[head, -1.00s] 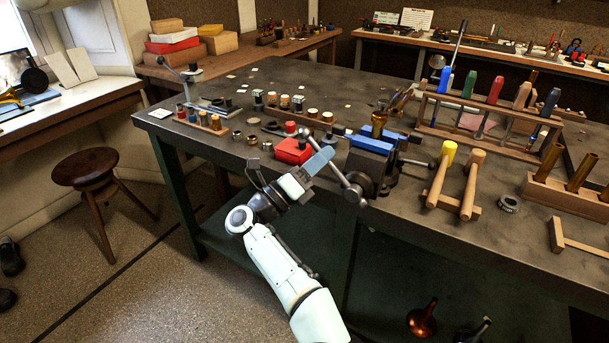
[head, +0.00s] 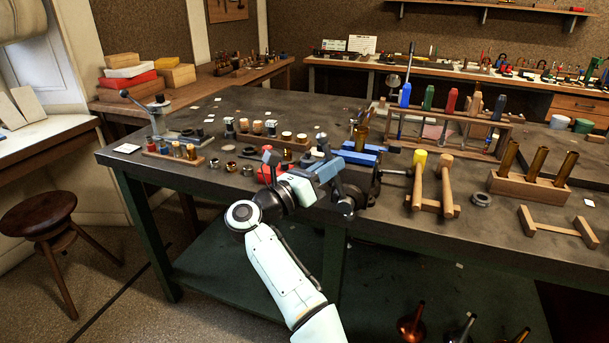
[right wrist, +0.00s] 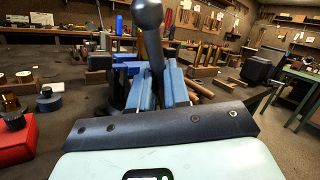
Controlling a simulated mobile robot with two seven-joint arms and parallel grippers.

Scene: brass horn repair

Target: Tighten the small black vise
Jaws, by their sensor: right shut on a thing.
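The small black vise (head: 362,188) is at the front edge of the workbench, with blue jaws (head: 357,156) on top and a brass piece (head: 362,132) upright at them. Its ball-ended handle (head: 347,206) faces me, tilted steeply. My right gripper (head: 327,172) is shut on the handle in front of the vise. In the right wrist view, the handle bar (right wrist: 153,48) with its dark ball stands up between the blue fingers (right wrist: 158,88). The fingers and handle hide part of the vise. My left gripper is not in view.
A red block (head: 268,174) and small round parts lie left of the gripper. Wooden mallets (head: 447,190) on a stand are right of the vise, with a tool rack (head: 440,128) behind. A stool (head: 40,218) stands at the left.

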